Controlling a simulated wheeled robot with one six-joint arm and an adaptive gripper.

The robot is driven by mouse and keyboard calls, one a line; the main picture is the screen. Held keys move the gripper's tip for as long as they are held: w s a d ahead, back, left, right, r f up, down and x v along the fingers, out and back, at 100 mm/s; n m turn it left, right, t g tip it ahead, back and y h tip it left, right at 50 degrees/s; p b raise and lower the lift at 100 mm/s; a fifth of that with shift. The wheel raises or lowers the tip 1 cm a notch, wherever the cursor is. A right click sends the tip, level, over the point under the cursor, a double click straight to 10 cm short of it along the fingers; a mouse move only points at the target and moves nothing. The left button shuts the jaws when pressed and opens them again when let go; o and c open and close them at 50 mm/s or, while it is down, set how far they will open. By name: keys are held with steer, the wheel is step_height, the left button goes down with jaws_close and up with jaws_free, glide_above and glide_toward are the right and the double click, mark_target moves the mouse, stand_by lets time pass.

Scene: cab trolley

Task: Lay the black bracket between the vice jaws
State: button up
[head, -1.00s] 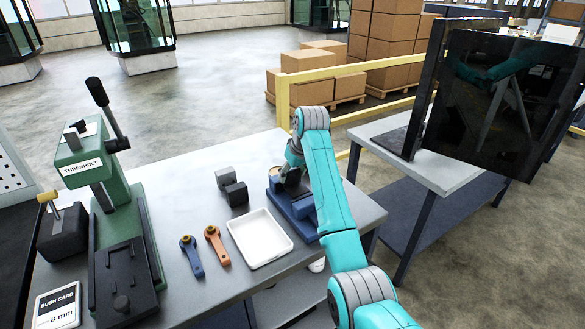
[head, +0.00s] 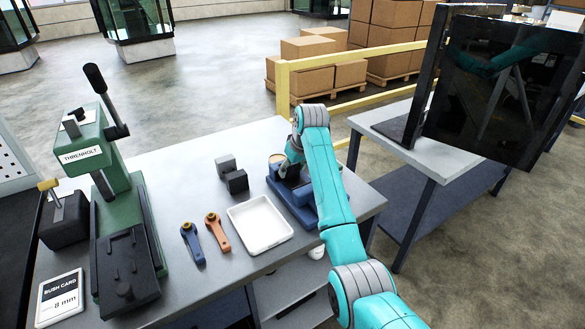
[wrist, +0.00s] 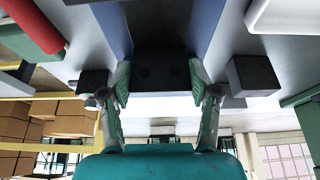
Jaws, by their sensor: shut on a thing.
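The blue vice (head: 302,209) stands on the bench's right end, beside the white tray. My gripper (head: 291,173) is over the vice in the head view, partly hidden by my arm. In the wrist view, my gripper (wrist: 158,84) is shut on the dark black bracket (wrist: 158,68), with one finger on each side of it. Blue strips of the vice (wrist: 205,25) show on both sides of the bracket. I cannot tell whether the bracket touches the vice bed or is a little above it.
The white tray (head: 260,246), dark blocks (head: 236,182), an orange lever (head: 218,235) and a blue lever (head: 193,246) lie left of the vice. A green press (head: 120,240) stands at the left. A round tan-topped thing (head: 277,158) is just behind the vice.

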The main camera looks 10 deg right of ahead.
steer(key=shift+f, duration=0.2)
stand_by(0.3)
stand_by(0.3)
steer(key=o, duration=1.4)
steer(key=shift+o, duration=0.2)
